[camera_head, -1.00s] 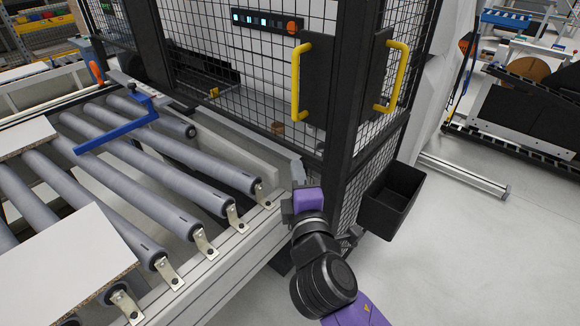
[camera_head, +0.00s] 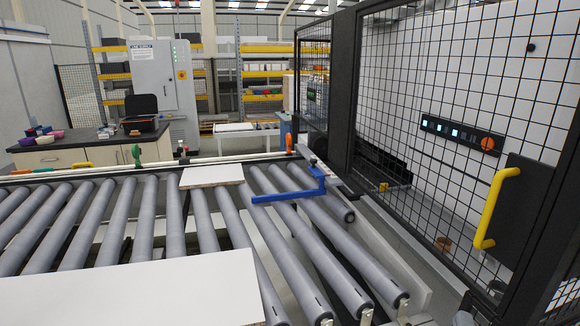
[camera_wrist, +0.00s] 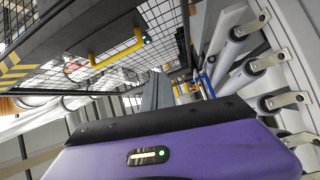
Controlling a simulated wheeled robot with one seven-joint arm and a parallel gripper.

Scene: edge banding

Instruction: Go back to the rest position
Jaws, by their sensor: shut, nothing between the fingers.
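My gripper (camera_wrist: 157,92) shows in the wrist view beyond the purple wrist housing (camera_wrist: 175,152). Its dark grey fingers are together with nothing between them, and it points along the gap between the mesh cage and the rollers. The rest of the arm is out of that view.
The roller conveyor (camera_head: 320,262) carries a large white panel (camera_head: 140,292) and a smaller one (camera_head: 212,175). A blue guide arm (camera_head: 290,195) lies over the rollers. The black mesh cage (camera_head: 345,100) with a yellow handle (camera_head: 494,208) stands close at the right.

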